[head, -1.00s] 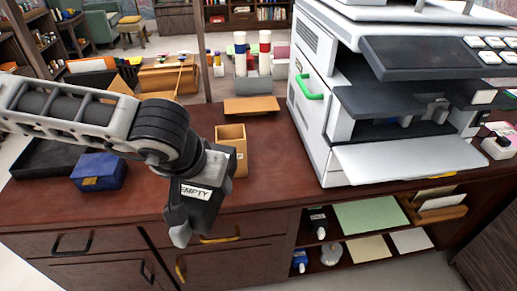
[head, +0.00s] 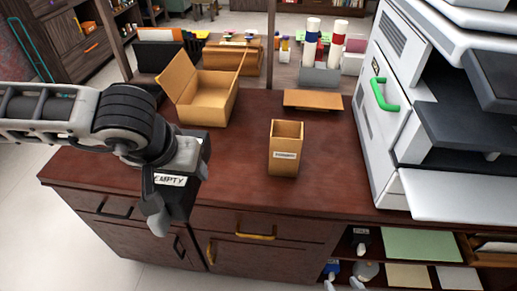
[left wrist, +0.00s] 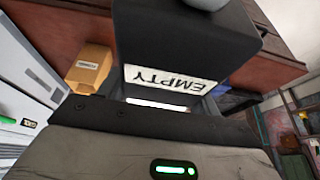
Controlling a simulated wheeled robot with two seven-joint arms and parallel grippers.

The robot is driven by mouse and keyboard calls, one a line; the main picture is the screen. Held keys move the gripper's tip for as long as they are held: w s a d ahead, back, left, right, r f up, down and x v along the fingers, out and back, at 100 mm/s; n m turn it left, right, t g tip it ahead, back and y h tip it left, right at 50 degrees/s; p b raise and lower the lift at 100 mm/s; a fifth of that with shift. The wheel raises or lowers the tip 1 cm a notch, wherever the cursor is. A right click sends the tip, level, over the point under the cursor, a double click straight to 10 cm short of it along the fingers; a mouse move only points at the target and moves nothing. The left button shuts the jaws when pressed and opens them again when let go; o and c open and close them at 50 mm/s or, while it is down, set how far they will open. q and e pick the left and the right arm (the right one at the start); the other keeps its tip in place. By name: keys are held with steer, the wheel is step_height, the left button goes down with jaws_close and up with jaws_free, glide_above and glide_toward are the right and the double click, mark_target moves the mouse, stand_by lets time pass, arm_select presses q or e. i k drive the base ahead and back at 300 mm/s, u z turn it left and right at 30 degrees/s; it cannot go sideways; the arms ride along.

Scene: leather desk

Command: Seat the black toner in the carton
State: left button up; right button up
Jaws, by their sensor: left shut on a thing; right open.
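My left gripper (head: 193,150) is shut on a black toner (head: 179,192) with a white EMPTY label and a grey knob at its lower end. It holds the toner at the cabinet's front edge, left of a narrow carton. The toner also fills the upper middle of the left wrist view (left wrist: 185,30). The narrow, open-topped carton (head: 283,160) stands upright on the desk with a white label; it also shows in the left wrist view (left wrist: 88,68). My right gripper (head: 343,284) shows only as pale fingertips at the bottom edge, apart, by the lower shelf.
A wide open carton (head: 205,100) with raised flaps stands behind the held toner. A flat brown box (head: 312,99) lies at the back. A white printer (head: 385,125) with a green handle bounds the right. Another black toner (head: 362,238) sits on the shelf. Desk around the narrow carton is clear.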

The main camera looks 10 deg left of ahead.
mark_target(287, 128)
steer(key=u, duration=2.15)
steer(key=i, duration=0.65)
steer(key=z, duration=3.3)
